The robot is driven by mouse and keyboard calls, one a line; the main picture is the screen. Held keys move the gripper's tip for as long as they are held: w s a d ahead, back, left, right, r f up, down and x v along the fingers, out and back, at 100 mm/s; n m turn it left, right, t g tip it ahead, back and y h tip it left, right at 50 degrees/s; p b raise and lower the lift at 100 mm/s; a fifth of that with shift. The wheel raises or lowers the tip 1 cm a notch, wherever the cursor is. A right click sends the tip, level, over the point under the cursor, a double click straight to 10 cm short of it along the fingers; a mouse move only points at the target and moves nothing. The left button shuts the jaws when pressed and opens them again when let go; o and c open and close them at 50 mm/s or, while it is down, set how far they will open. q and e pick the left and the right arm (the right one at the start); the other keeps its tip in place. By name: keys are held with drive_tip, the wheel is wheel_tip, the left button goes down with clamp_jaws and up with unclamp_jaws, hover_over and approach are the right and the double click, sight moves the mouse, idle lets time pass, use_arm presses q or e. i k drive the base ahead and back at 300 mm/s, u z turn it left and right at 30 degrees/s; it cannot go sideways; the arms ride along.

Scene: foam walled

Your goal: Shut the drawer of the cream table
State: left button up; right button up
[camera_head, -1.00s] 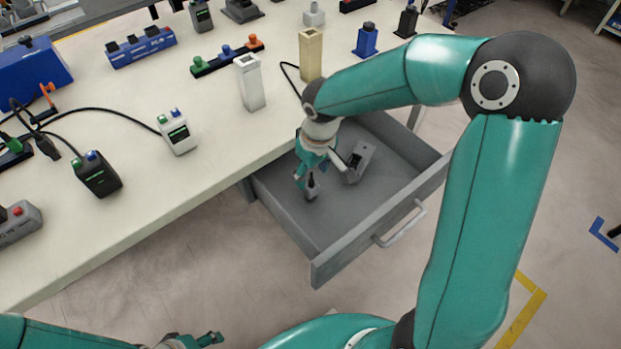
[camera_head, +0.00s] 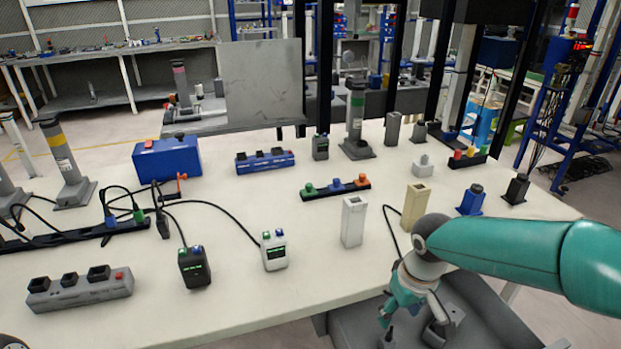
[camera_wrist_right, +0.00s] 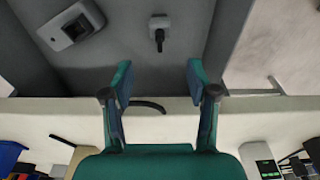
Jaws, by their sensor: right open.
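The cream table (camera_head: 330,215) fills the middle of the head view. Its grey drawer (camera_head: 352,322) is pulled out at the lower right; its front and handle are cut off by the picture edge. The drawer's inside also shows in the right wrist view (camera_wrist_right: 135,65). My right gripper (camera_head: 398,312) is over the drawer, close to the table edge. In the wrist view its two fingers (camera_wrist_right: 158,82) are apart with nothing between them. My left gripper is not in view.
A grey socket box (camera_wrist_right: 70,27) and a dark plug (camera_wrist_right: 158,33) are in the drawer. A tan block (camera_head: 415,207) and a white block (camera_head: 353,222) stand on the table near my right arm. Cables and several other boxes cover the tabletop.

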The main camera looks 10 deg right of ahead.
sight(489, 323)
drive_tip(key=k, duration=1)
